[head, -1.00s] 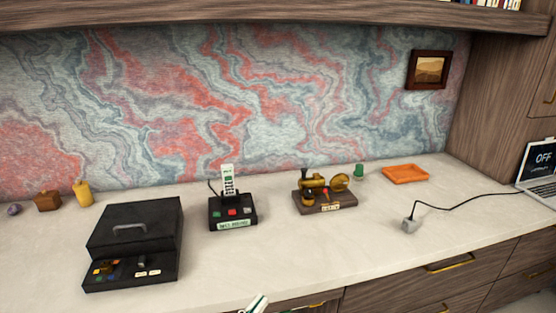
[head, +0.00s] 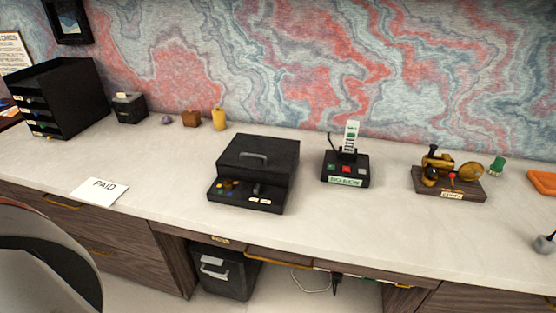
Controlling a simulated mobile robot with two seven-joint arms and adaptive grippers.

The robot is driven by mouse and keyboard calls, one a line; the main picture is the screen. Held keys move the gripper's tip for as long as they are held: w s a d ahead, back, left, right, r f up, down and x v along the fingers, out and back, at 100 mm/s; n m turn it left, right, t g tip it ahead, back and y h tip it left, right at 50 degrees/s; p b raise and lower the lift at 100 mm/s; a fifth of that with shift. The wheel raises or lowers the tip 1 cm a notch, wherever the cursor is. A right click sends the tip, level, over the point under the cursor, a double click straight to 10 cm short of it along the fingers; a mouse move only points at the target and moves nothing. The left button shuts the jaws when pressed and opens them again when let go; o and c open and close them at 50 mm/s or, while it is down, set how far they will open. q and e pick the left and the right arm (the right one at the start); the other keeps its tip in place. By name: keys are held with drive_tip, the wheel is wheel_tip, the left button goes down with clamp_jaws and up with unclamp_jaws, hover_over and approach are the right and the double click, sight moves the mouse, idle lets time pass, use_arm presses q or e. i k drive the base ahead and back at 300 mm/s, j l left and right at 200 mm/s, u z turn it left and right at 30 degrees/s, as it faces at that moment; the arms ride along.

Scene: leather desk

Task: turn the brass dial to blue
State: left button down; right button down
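A black box (head: 272,152) with a grey handle on its lid stands on the desk, left of the picture's middle. On the left of its low front panel is a small brass-coloured dial (head: 228,184) with coloured marks around it, among them yellow and blue. Which mark the dial points to is too small to tell. A dark knob or switch and two white labels sit to the right on the same panel. Neither of my grippers shows in the head view.
A black device with a white handset (head: 351,137) and a brass machine on a wooden base (head: 449,190) stand to the right. A PAID card (head: 99,190) lies left, before a black drawer tower (head: 65,95). A grey chair (head: 45,265) stands front left. The desk (head: 345,235) before the box is clear.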

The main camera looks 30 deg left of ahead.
sight(228, 183)
drive_tip(key=u, duration=1.3)
